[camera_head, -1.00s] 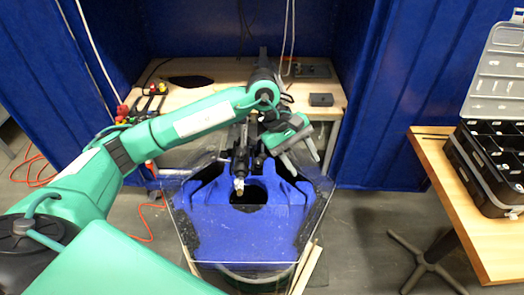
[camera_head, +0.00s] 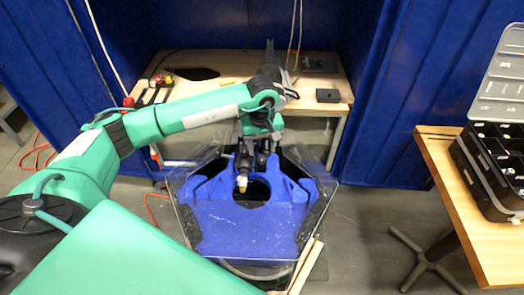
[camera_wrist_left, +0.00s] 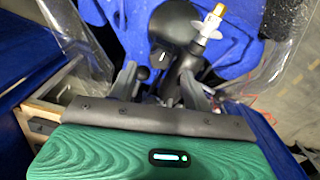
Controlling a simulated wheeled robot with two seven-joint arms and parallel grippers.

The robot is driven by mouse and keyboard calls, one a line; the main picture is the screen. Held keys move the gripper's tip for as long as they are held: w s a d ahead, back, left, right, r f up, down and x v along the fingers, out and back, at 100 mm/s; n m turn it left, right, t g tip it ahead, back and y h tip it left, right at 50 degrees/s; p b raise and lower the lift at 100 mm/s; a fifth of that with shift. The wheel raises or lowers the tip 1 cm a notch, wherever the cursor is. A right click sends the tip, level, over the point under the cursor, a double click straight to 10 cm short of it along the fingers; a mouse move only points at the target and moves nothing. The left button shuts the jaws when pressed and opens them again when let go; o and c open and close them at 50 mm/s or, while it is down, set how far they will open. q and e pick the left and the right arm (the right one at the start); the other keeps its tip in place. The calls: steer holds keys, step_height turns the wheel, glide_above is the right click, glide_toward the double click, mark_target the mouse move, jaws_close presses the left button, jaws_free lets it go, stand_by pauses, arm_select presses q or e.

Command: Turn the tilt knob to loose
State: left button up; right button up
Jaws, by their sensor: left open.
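The thruster (camera_head: 243,165) stands over the tank, a dark motor shaft with a white and brass tip, also seen in the left wrist view (camera_wrist_left: 210,25). A small round black knob (camera_wrist_left: 143,73), which looks like the tilt knob, shows in the left wrist view beside the left-hand finger. I cannot read its setting. My left gripper (camera_wrist_left: 160,74) is open, its two grey fingers apart with the knob and part of the dark shaft between or just beyond them. Contact cannot be told. My right gripper is not in view.
The blue tank insert (camera_head: 245,235) has a dark round hole and clear walls. A wooden workbench (camera_head: 225,68) with small black boxes is behind. A wooden table (camera_head: 452,200) with a black organizer case (camera_head: 490,165) stands at right. Blue curtains flank the bench.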

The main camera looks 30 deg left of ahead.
mark_target(262, 158)
arm_select(q)
step_height(262, 158, down, 3)
steer(key=shift+r, duration=0.2)
steer(key=shift+f, duration=0.6)
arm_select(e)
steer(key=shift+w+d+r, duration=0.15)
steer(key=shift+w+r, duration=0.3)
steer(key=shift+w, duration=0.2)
arm_select(q)
steer(key=c, duration=1)
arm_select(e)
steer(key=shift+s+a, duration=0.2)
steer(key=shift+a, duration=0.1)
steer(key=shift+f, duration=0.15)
